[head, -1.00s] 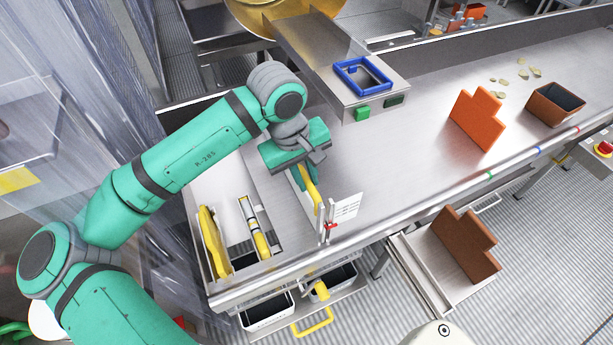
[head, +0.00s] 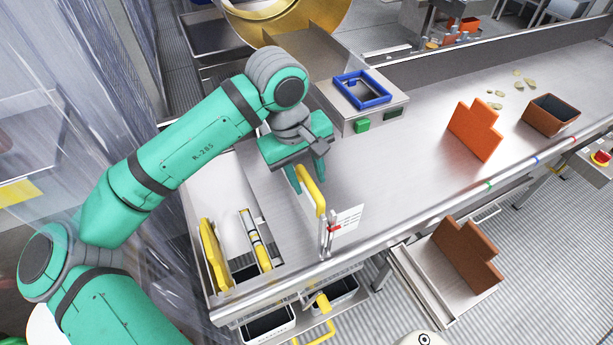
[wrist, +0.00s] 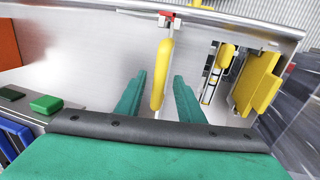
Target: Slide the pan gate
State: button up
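The pan gate appears to be the thin upright plate with a long yellow handle (head: 314,196). It stands at the front edge of the steel table, next to a small red piece and a white card. My gripper (head: 308,178) is above the handle, pointing down. In the wrist view the yellow handle (wrist: 162,75) lies between my two green fingers (wrist: 158,97). There is a visible gap on both sides, so the gripper is open and not holding it. The far end of the handle reaches toward the red piece (wrist: 167,16). Much of the plate is hidden.
A tray recess with yellow-handled tools (head: 214,255) lies left of the gate. An orange stepped board (head: 474,130) and a brown bin (head: 551,115) stand to the right. The table middle is clear.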

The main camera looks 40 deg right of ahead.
notch_tip(320, 180, up, 11)
jog(key=a, duration=0.2)
jog(key=shift+w+f, duration=0.2)
jog(key=shift+w, duration=0.1)
